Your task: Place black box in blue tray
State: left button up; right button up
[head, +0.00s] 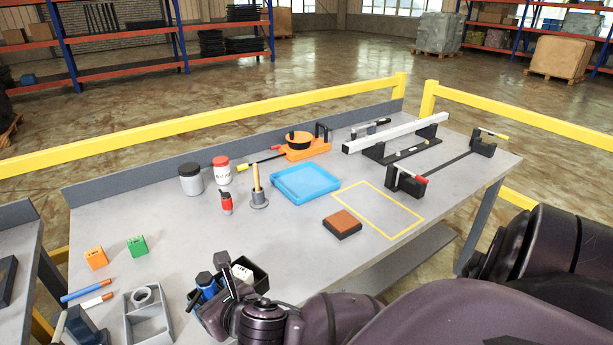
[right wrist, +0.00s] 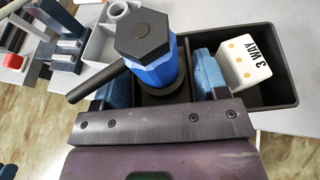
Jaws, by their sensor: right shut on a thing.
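The blue tray (head: 305,184) lies empty and flat near the middle of the table in the head view. A black open bin (head: 258,276) with compartments sits at the table's front edge; it also shows in the right wrist view (right wrist: 283,92). It holds a white block marked "3 WAY" (right wrist: 244,60). My right gripper (right wrist: 157,85) is at this bin, its blue-padded fingers on either side of a blue piece (right wrist: 155,72) with a black hexagonal top and a black rod. My left gripper is out of view.
A black block with a brown top (head: 342,223) lies by the yellow taped outline (head: 413,228). A grey divided box (head: 148,322) stands left of the bin. Clamps occupy the far right.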

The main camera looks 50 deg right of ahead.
aim_at(310, 189)
jog(key=l+u, duration=0.1)
jog(key=l, duration=0.5)
jog(key=k+l, duration=0.1)
jog(key=l, duration=0.55)
jog(key=l+u, duration=0.15)
jog(key=l, duration=0.45)
jog(key=k+l+u, duration=0.1)
jog(key=l, duration=0.5)
jog(key=k, duration=0.05)
